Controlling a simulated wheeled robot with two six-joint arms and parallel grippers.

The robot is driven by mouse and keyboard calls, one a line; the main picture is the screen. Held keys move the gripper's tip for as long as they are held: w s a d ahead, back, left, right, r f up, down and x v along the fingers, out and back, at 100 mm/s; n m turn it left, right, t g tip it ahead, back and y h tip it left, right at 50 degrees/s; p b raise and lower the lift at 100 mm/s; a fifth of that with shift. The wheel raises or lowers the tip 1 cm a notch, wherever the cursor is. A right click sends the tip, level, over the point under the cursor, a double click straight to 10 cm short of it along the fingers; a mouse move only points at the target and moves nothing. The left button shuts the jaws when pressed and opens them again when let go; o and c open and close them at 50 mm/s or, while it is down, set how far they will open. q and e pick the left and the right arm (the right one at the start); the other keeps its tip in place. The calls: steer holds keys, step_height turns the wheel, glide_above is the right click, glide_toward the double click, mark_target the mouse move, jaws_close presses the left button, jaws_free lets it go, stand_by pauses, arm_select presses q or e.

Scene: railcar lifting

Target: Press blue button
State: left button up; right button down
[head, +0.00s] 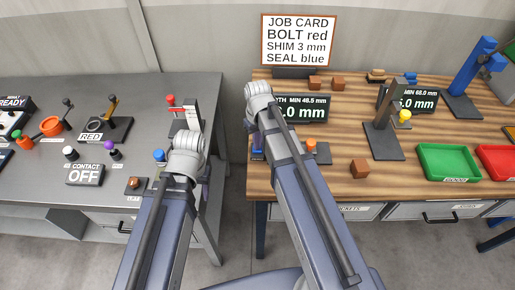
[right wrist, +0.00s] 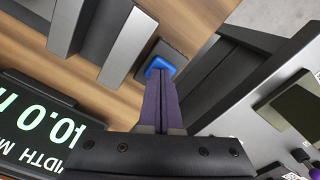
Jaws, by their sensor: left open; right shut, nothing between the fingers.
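A blue button (right wrist: 161,67) on a small dark base stands at the wooden table's edge in the right wrist view. My right gripper (right wrist: 158,82) is shut and empty, with its purple fingertips right at the button, overlapping its near side. I cannot tell whether they touch or press it. In the head view my right forearm hides most of this spot. A second blue round knob (head: 158,155) stands on the grey bench. My left gripper (head: 204,172) is open beside the bench's right edge, mostly hidden behind its own arm.
The grey bench (head: 190,86) holds a red-knobbed device (head: 171,101) and a CONTACT OFF box (head: 84,175). The wooden table (head: 330,180) carries gauge displays, brown blocks, a green tray (head: 421,167) and a red tray (head: 483,150). A gap separates the two tables.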

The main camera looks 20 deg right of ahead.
steer(key=shift+r, duration=0.15)
step_height(320, 180, up, 7)
steer(key=p, duration=0.7)
steer(key=shift+f, duration=0.2)
steer(key=s+a+f+n+h+b, duration=0.1)
steer(key=s+a+f+b, duration=0.2)
steer(key=s+a, duration=0.7)
steer(key=s, duration=0.4)
steer(key=shift+s+a, duration=0.15)
steer(key=shift+a, duration=0.1)
